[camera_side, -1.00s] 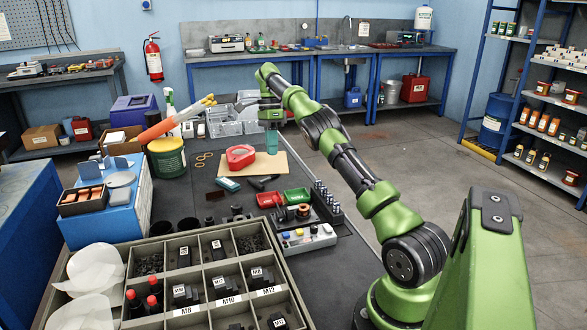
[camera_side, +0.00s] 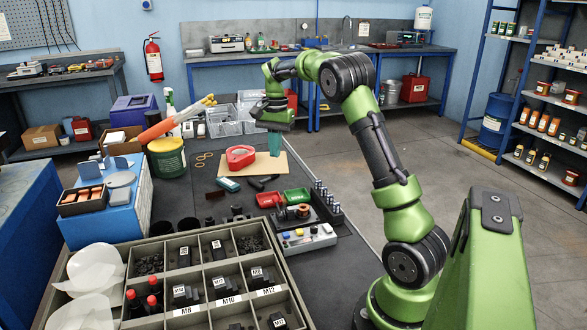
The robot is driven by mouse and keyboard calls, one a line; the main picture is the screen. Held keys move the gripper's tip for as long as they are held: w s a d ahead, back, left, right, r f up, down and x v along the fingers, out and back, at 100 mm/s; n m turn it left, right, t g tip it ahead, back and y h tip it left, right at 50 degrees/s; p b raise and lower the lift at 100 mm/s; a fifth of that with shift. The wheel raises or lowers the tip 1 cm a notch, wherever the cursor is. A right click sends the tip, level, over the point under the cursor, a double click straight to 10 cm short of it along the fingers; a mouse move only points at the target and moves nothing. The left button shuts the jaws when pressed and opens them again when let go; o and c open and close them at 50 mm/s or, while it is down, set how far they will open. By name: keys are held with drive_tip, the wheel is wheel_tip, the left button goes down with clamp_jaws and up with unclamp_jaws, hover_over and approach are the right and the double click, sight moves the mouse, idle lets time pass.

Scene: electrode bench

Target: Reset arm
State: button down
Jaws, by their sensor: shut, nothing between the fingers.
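My green arm rises from its base at the lower right and bends over the dark workbench. My gripper (camera_side: 274,143) points down above the far right part of the tan board (camera_side: 286,170). Its teal fingers look closed, with nothing seen between them. A red tape dispenser (camera_side: 240,156) lies on the board, left of my gripper and apart from it.
A green-labelled tub (camera_side: 168,158) stands left of the board. A divided parts bin (camera_side: 133,302) fills the front. Grey crates (camera_side: 223,120) stand behind.

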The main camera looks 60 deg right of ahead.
drive_tip(key=s+a+r+n+t, duration=0.1)
drive_tip(key=s+a+n, duration=0.3)
drive_tip(key=a, duration=0.5)
drive_tip(key=s+a+r+n+t, duration=0.2)
drive_tip(key=s+a+n+t, duration=0.2)
drive_tip(key=s+a, duration=0.3)
drive_tip(key=s+a+r+n+t+y, duration=0.1)
drive_tip(key=s+a+n, duration=0.3)
drive_tip(key=a, duration=0.9)
drive_tip(key=shift+s+a+r+t, duration=0.15)
drive_tip(key=shift+s+r+t, duration=0.6)
drive_tip(key=shift+s, duration=0.25)
